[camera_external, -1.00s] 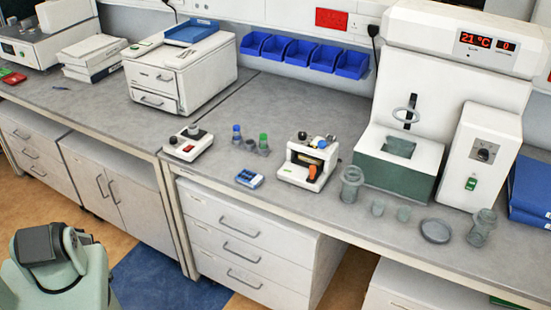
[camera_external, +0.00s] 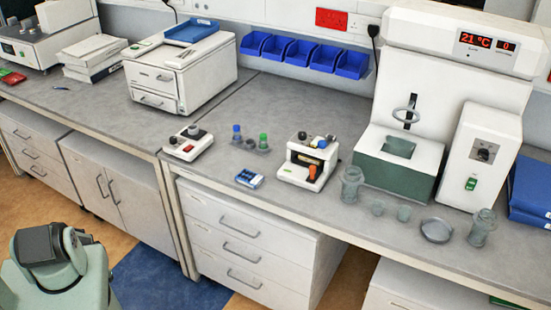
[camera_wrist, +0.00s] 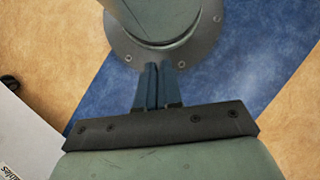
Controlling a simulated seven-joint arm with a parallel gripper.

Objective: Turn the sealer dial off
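No label in view says which device is the sealer. A small white unit (camera_external: 308,160) with an orange handle (camera_external: 312,172) and dark knobs on top stands mid-bench. A low white unit (camera_external: 188,144) with a dark round knob (camera_external: 193,130) and a red switch stands left of it. A tall white unit (camera_external: 484,158) at the right has a dark dial (camera_external: 485,152) and a green switch. The dial settings are too small to read. My gripper (camera_wrist: 159,67) shows in the wrist view over the floor and my base, its fingers together and empty, away from the bench devices.
Vials (camera_external: 263,142), a blue box (camera_external: 249,179), glass jars (camera_external: 351,185) and a shallow dish (camera_external: 436,230) stand among the devices. Blue bins (camera_external: 297,52) hang on the wall behind. Drawers (camera_external: 240,228) lie under the bench front. The bench behind the vials is clear.

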